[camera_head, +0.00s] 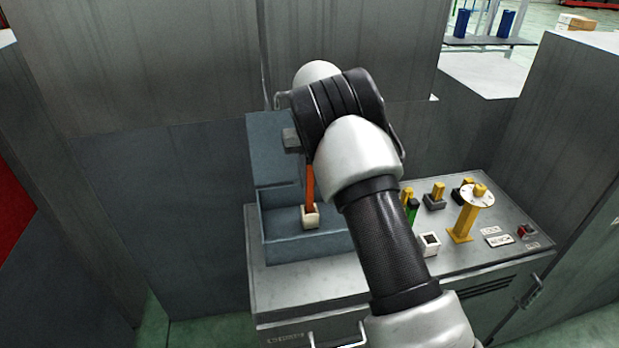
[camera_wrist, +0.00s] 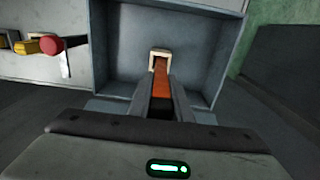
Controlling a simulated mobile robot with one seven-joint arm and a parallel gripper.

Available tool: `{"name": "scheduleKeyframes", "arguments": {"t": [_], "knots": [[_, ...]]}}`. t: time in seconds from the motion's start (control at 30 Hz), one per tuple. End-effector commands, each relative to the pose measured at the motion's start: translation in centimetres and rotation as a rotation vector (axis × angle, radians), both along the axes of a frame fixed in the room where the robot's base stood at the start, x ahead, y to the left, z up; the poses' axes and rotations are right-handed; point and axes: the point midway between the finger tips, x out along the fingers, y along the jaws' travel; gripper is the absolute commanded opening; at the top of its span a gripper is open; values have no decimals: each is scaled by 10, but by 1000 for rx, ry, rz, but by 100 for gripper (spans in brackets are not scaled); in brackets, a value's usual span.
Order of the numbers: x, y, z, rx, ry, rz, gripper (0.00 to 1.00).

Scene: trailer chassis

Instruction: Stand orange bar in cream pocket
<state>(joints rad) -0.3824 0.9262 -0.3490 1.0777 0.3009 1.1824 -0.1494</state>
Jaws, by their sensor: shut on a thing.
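The orange bar (camera_head: 309,186) is upright in the head view, with its lower end at the cream pocket (camera_head: 310,217). The pocket is a small square block inside a blue-grey open box. In the wrist view, the orange bar (camera_wrist: 160,78) runs from between my gripper's fingers (camera_wrist: 161,95) to the cream pocket (camera_wrist: 160,54). The bar's far end is within the pocket's rim; how deep it sits cannot be told. My gripper is shut on the bar. In the head view my arm hides most of the gripper and the bar's top.
The blue-grey box (camera_head: 266,236) has raised walls around the pocket. Tall grey panels stand behind.

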Motion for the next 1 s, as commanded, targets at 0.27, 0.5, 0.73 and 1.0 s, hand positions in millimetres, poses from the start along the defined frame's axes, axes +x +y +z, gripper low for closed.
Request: {"name": "scheduleKeyframes", "arguments": {"t": [0.27,0.5,0.73,1.0], "knots": [[0,0,-3,-1,-1,0,0],[0,-1,-6,-1,0,0,32],[0,-1,-6,-1,0,0,37],[1,0,10,1,-4,1,37]]}}
